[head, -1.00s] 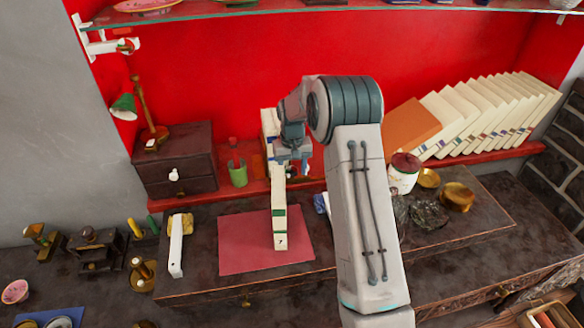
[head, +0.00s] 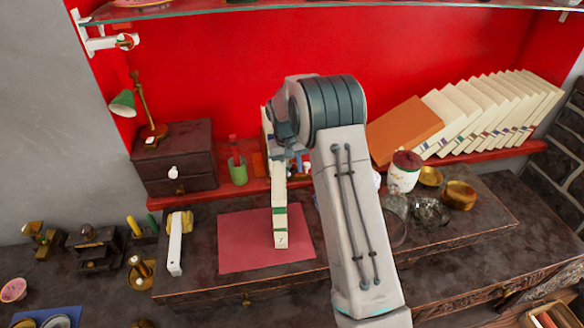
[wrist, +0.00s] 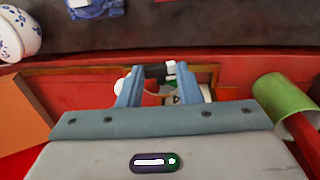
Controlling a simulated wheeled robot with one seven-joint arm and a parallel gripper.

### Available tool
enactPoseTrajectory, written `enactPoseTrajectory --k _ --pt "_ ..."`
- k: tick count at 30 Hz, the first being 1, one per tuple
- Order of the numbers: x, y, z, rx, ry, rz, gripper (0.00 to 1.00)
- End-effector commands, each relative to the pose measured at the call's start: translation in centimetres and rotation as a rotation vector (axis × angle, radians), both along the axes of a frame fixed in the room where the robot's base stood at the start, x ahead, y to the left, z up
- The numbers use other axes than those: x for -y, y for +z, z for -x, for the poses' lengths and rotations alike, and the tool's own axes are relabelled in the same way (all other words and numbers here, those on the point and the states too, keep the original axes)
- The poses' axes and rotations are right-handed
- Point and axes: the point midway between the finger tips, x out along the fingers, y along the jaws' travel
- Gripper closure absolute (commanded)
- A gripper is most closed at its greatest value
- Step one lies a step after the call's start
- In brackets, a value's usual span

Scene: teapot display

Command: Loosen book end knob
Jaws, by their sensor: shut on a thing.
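In the wrist view, my gripper's two blue-grey fingers (wrist: 160,76) close on a small dark piece with a pale end (wrist: 158,72), which looks like the book end knob. A white rounded part (wrist: 121,86) shows beside the left finger. In the head view my wrist covers the knob, and the rest of the book end is hard to make out.
A green cup (head: 238,172) stands close left of my gripper; it also shows in the wrist view (wrist: 284,96). A lidded white jar (head: 404,178) and glass bowls stand right of my arm. An orange board (head: 405,130) and leaning cream books (head: 480,118) fill the right shelf.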

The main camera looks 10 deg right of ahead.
Motion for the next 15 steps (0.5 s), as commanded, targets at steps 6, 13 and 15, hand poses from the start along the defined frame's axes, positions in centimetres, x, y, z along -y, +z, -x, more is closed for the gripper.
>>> enactPoseTrajectory --k 6,13,15 --pt "-0.04 0.01 0.0 0.0 0.0 -0.002 0.55" --pt "0.01 0.02 -0.01 0.0 -0.001 -0.002 0.47" --pt "0.02 0.05 -0.01 0.001 -0.001 -0.002 0.47"
